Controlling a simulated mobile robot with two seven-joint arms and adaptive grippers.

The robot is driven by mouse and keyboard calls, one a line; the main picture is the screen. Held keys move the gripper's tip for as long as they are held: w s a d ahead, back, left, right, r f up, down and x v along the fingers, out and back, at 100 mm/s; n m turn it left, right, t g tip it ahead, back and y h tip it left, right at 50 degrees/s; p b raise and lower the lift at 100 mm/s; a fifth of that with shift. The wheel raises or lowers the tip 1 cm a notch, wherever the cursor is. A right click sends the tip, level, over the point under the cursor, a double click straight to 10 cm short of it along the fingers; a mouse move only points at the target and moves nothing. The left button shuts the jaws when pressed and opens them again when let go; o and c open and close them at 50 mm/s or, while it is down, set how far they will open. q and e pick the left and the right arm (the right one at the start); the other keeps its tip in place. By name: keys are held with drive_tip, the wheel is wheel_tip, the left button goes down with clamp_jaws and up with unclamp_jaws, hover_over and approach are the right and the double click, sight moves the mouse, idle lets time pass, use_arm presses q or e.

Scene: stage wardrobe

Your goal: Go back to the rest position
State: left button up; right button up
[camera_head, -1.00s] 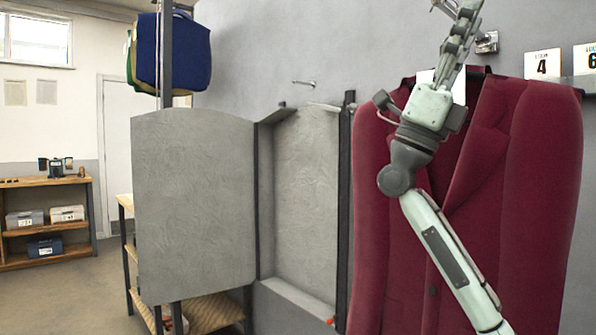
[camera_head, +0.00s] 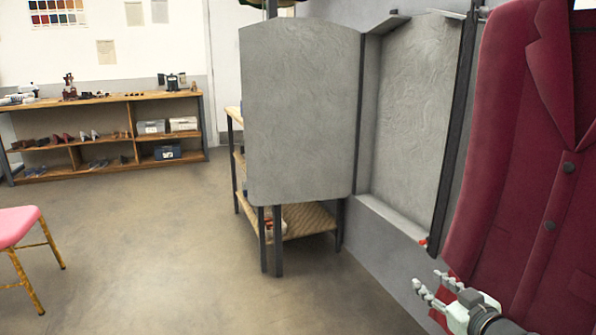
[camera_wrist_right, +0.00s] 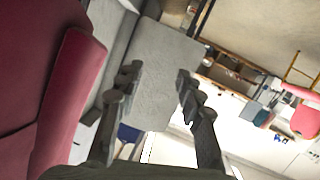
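My right gripper (camera_head: 437,291) is at the lower right of the head view, in front of the lower left part of a dark red jacket (camera_head: 505,150). Its two fingers are spread apart with nothing between them. In the right wrist view the open fingers (camera_wrist_right: 158,95) also show empty, with the jacket (camera_wrist_right: 70,105) close on the left side. I cannot tell whether the gripper touches the jacket. My left gripper is in neither view.
A grey panel (camera_head: 300,110) with an open recess stands left of the jacket. A wooden shelf (camera_head: 100,100) with shoes and boxes is along the back wall. A pink chair (camera_head: 18,224) is at the left edge. The floor (camera_head: 160,250) between is clear.

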drive_tip(key=s+d+f+g+h, duration=0.2)
drive_tip(key=s+d+f+g, duration=0.1)
drive_tip(key=s+f, duration=0.4)
drive_tip(key=s+d+f+g+h, duration=0.1)
drive_tip(key=s+d+f+g, duration=0.2)
drive_tip(key=f, duration=0.6)
drive_tip(key=s+d+f+g+h, duration=0.25)
drive_tip(key=s+d+f, duration=0.2)
drive_tip(key=s, duration=0.55)
drive_tip(key=s+d+f+g+h, duration=0.25)
drive_tip(key=s+d+f, duration=0.2)
drive_tip(key=s, duration=0.55)
drive_tip(key=s+a+f+m+y, duration=0.1)
drive_tip(key=a+f+y, duration=0.1)
drive_tip(key=a, duration=0.6)
drive_tip(key=s+a+f+m+g+y, duration=0.1)
drive_tip(key=a+f, duration=0.3)
drive_tip(key=a, duration=0.5)
drive_tip(key=shift+a+m+y, duration=0.3)
drive_tip(key=shift+m+y, duration=0.1)
drive_tip(key=shift+y, duration=0.2)
drive_tip(key=shift+s, duration=0.1)
